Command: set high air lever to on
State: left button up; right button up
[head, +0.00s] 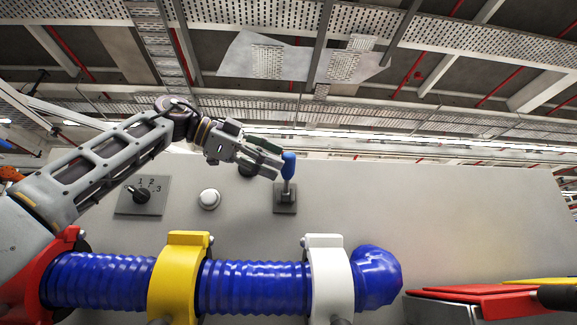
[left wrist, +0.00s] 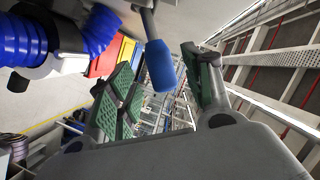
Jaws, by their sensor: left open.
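A lever with a blue handle (head: 289,165) stands on a small dark plate (head: 285,208) on the grey panel, its handle pointing up. My left gripper (head: 272,166) is beside the handle, on its left in the head view. In the left wrist view the blue handle (left wrist: 161,66) shows between the open green-padded fingers of the left gripper (left wrist: 165,85). I cannot tell whether a finger touches it. Which lever is the high air one is not marked in view. My right gripper is not in view.
Below runs a blue ribbed hose (head: 250,287) with a yellow clamp (head: 179,275) and a white clamp (head: 330,280). A red and yellow part (head: 480,291) sits at lower right.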

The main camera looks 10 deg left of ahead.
aim_at(289, 174)
pick_arm(q)
jog(key=shift+p+x, duration=0.35)
jog(key=shift+x, duration=2.1)
jog(key=shift+s, duration=0.1)
grip_shut()
